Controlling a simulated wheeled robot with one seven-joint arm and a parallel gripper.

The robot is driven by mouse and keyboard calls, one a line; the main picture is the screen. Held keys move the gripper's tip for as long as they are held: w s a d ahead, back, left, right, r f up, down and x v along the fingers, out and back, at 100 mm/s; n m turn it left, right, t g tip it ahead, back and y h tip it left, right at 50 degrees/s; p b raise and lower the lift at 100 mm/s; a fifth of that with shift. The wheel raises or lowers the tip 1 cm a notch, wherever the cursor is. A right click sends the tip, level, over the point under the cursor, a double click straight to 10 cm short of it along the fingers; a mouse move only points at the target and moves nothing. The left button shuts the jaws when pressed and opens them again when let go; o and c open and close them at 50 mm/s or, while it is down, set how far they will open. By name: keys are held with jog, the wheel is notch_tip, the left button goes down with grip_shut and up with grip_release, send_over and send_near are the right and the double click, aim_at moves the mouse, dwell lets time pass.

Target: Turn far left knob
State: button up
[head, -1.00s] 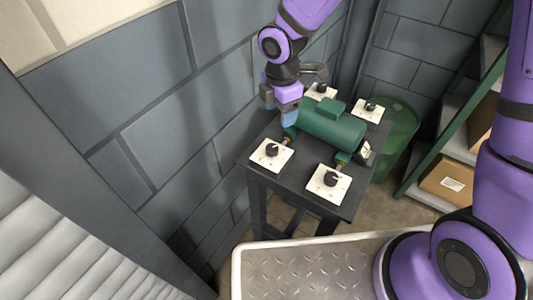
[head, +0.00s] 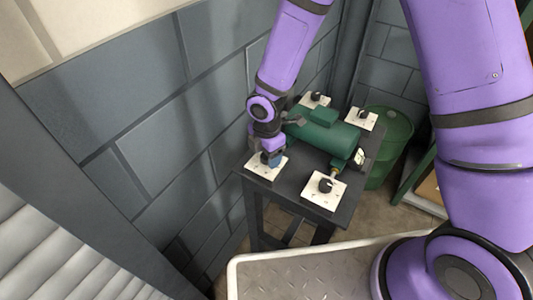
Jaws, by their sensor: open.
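Several white square plates with black knobs sit on a dark table (head: 285,197). The far left knob (head: 316,97) shows behind the green machine, beyond my arm. My gripper (head: 271,160) points down over the near left plate (head: 262,172), not at the far left one. It is open, and it hides the near left knob, so I cannot tell whether its fingers touch that knob. The near right knob (head: 326,185) and the far right knob (head: 363,114) are in clear view.
A green cylindrical machine (head: 323,136) lies across the middle of the table, with a gauge (head: 359,157) at its right end. A grey block wall (head: 150,130) stands close on the left. A green barrel (head: 390,145) stands behind the table on the right.

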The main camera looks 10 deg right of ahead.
jog(key=shift+f, duration=0.25)
jog(key=c, duration=0.9)
jog(key=shift+c, duration=0.2)
